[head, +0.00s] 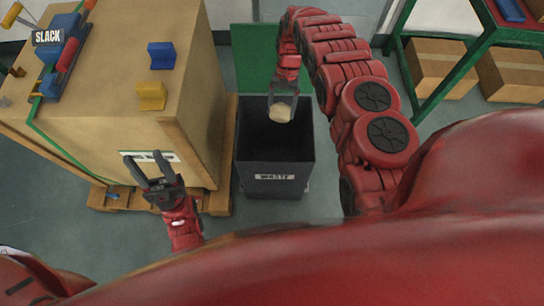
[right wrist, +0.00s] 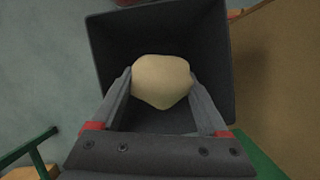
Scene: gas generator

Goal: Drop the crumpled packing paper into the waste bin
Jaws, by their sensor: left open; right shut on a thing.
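The crumpled packing paper (head: 280,112) is a small pale beige lump. My right gripper (head: 282,104) is shut on it and holds it over the mouth of the waste bin. In the right wrist view the paper (right wrist: 161,81) sits between the two fingers (right wrist: 161,92), with the dark inside of the bin behind it. The waste bin (head: 274,177) is a dark grey open box with a "WASTE" label on its front. Its inside is mostly dark, and the part behind the paper is hidden. My left gripper (head: 149,172) is open and empty, left of the bin.
A large tan crate (head: 120,90) on a wooden pallet (head: 217,202) stands close left of the bin. Blue (head: 161,55) and yellow (head: 152,96) blocks sit on it. A green rack (head: 450,75) with cardboard boxes (head: 437,67) is at the right. Grey floor is clear right of the bin.

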